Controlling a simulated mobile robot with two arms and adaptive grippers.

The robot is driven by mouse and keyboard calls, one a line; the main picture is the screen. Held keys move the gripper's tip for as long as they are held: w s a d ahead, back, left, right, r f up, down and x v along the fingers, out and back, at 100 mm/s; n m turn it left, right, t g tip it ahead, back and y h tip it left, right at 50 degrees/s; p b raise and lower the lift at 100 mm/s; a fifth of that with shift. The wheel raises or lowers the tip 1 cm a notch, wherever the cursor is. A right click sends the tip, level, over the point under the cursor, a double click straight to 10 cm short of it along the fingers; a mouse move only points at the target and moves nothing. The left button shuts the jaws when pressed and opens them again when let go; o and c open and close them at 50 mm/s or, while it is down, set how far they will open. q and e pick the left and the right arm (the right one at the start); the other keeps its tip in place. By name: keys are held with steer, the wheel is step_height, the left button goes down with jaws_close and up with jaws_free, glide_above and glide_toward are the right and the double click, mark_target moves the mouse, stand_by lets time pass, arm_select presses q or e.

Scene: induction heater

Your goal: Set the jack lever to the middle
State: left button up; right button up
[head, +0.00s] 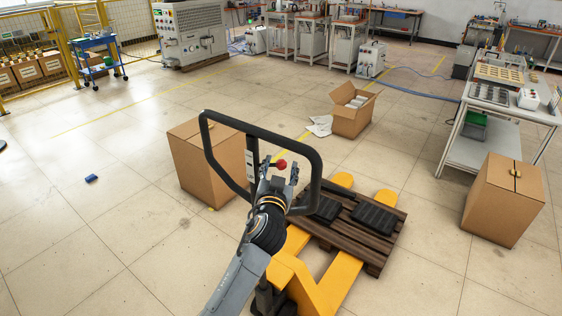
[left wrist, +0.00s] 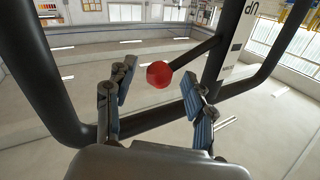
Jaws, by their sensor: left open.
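The jack lever is a short dark rod with a red ball knob (head: 281,164), inside the black loop handle (head: 318,168) of the yellow pallet jack (head: 318,289). My left gripper (head: 279,167) is open, its fingers on either side of the knob in the head view. In the left wrist view the red knob (left wrist: 159,74) shows between and beyond the two blue-padded fingertips (left wrist: 158,82), with no contact visible. The lever rod runs from the knob to the upper right, towards a plate marked "UP" on the handle. My right gripper is not in view.
The jack's forks are under a dark wooden pallet (head: 377,264) carrying black items. A closed carton (head: 201,166) stands behind the handle, another carton (head: 503,199) at right near a table (head: 480,155). An open carton (head: 352,116) stands farther back. The floor at left is mostly clear.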

arm_select(q)
steer(key=shift+w+d, duration=0.1)
steer(key=shift+w, duration=0.65)
steer(key=shift+c, duration=0.4)
